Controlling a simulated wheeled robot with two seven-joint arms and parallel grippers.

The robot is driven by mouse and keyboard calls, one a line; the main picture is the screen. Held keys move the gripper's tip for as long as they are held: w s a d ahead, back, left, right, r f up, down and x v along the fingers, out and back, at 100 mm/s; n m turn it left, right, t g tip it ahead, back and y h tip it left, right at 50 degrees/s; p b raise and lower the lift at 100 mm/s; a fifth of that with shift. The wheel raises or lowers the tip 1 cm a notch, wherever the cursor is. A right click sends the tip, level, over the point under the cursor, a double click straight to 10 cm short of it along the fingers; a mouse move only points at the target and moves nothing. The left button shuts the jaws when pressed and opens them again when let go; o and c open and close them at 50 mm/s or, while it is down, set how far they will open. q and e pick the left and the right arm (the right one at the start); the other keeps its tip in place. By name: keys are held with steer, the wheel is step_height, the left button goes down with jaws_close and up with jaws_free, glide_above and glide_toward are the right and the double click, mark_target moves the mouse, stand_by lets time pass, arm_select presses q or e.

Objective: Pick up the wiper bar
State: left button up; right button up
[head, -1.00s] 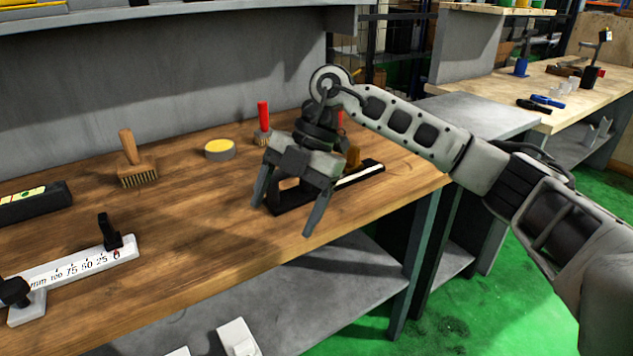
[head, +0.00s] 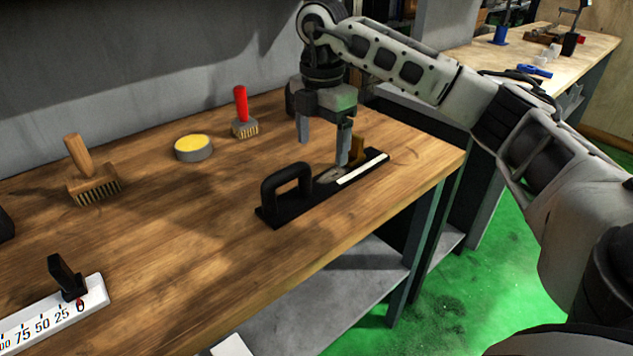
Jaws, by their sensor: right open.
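A long black bar with a raised loop handle (head: 287,186) and a white strip along its right part lies on the wooden workbench, near its front right; it looks like the wiper bar. My right gripper (head: 323,152) points down, open and empty, over the back of the bar, to the right of its handle. Its right finger overlaps the bar's middle in the picture; I cannot tell whether it touches. My left gripper is not in view.
A red-handled brush (head: 241,112), a yellow-topped round tin (head: 194,148) and a wooden-handled brush (head: 92,180) stand left of the bar. A white scale (head: 50,322) lies front left. A brown object (head: 358,150) sits behind the bar. The bench middle is clear.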

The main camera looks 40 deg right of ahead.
mark_target(320, 184)
step_height(320, 184, down, 9)
steer(key=shift+w+r, duration=0.15)
steer(key=shift+r, duration=0.05)
steer(key=c, duration=1.2)
steer(key=shift+r, duration=0.1)
steer(key=c, duration=0.4)
steer(key=shift+o, duration=0.2)
steer(key=shift+r, duration=0.1)
